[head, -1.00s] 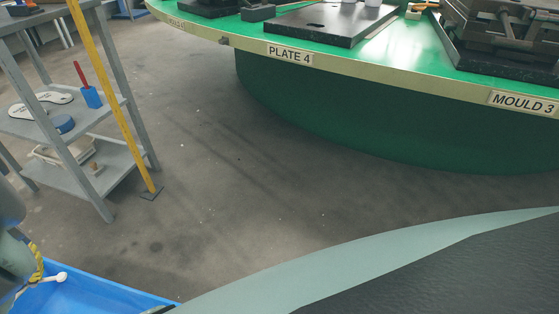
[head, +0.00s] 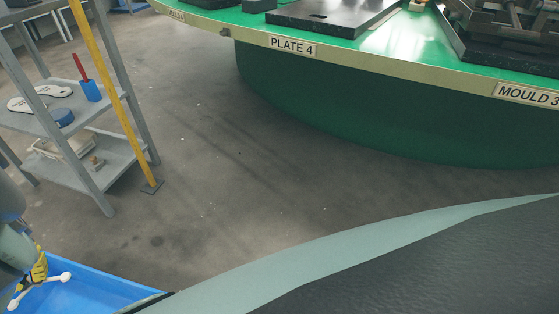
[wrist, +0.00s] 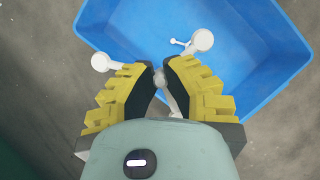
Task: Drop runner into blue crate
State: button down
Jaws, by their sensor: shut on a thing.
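The runner is a thin white branched piece with round knob ends (wrist: 202,40). It shows in the wrist view around and between the fingers, and in the head view its lower part (head: 21,299) is at the bottom left. My gripper (wrist: 160,70), with yellow ribbed fingers, is shut on the runner; it also shows in the head view (head: 38,268). The blue crate (wrist: 262,88) is below the gripper and runner in the wrist view, its floor looking empty. In the head view only part of the crate (head: 100,290) shows. The fingers hide the runner's middle.
A grey shelf rack (head: 110,170) with insoles, a blue tape roll and a red-handled tool stands at the left, by a yellow post (head: 108,95). The green carousel (head: 350,110) fills the upper right. Bare floor (head: 210,190) lies between.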

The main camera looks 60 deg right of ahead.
aim_at(33, 286)
jog(key=shift+s+a+f+b, duration=0.1)
jog(key=shift+f+b, duration=0.1)
jog(key=shift+f, duration=0.35)
jog(key=shift+a+f+b, duration=0.1)
jog(key=shift+f+b, duration=0.05)
jog(key=shift+f, duration=0.4)
jog(key=shift+a+f, duration=0.1)
jog(key=shift+w+f, duration=0.15)
jog(key=shift+w, duration=0.05)
jog(key=shift+a+f+m, duration=0.1)
jog(key=shift+f+m, duration=0.2)
jog(key=shift+f, duration=0.05)
